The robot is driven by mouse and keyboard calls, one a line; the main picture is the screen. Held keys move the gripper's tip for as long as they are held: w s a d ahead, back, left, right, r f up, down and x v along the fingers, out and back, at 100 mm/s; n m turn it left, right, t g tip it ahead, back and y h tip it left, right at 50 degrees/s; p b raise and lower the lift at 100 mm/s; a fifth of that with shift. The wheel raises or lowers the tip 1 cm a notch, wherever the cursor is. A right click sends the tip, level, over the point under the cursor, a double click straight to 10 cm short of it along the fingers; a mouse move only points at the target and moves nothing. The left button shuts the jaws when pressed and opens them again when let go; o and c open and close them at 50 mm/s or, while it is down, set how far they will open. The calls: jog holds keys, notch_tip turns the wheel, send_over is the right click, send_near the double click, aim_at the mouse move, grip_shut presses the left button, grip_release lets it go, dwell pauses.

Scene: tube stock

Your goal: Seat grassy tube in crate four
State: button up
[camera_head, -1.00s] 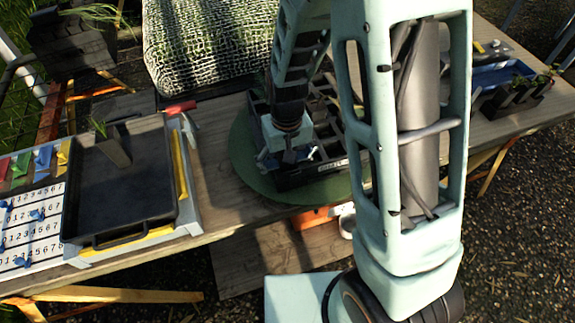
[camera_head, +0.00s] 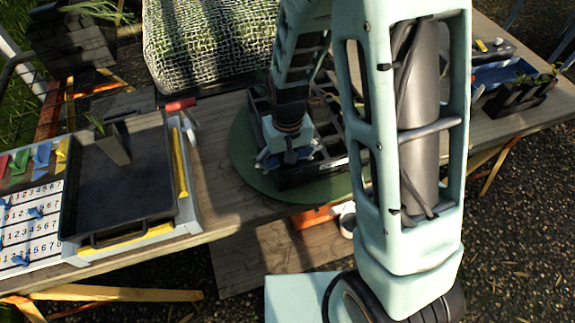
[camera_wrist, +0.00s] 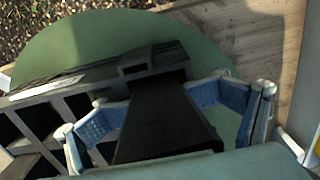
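My gripper (camera_head: 290,155) is over the front of a dark, divided crate (camera_head: 290,180) on a round green board. In the wrist view its blue-padded fingers (camera_wrist: 170,112) are spread apart. A dark tapered tube (camera_wrist: 160,125) lies between them, with gaps visible at the sides. The tube's far end meets the crate's end (camera_wrist: 90,75); how deep it sits is hidden, and I see no grass on it. The crate's pale label is unreadable here. Another dark tube with grass (camera_head: 113,148) stands tilted in the black tray at left.
The black tray (camera_head: 120,200) sits beside a numbered board (camera_head: 35,225) with coloured clips. A red-handled tool (camera_head: 181,104) lies behind it. A rack of dark tubes with grass (camera_head: 520,95) stands at far right. Bare wood (camera_head: 215,165) lies between tray and green board (camera_head: 240,160).

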jog(key=o, duration=0.5)
jog(key=shift+s+d+f, duration=0.1)
jog(key=shift+s+f, duration=0.2)
jog(key=shift+f, duration=0.15)
jog(key=shift+c, duration=0.2)
jog(key=o, duration=0.4)
jog(key=shift+r, duration=0.2)
jog(key=shift+w+r, duration=0.1)
notch_tip(320, 180, up, 12)
jog(key=shift+f, duration=0.1)
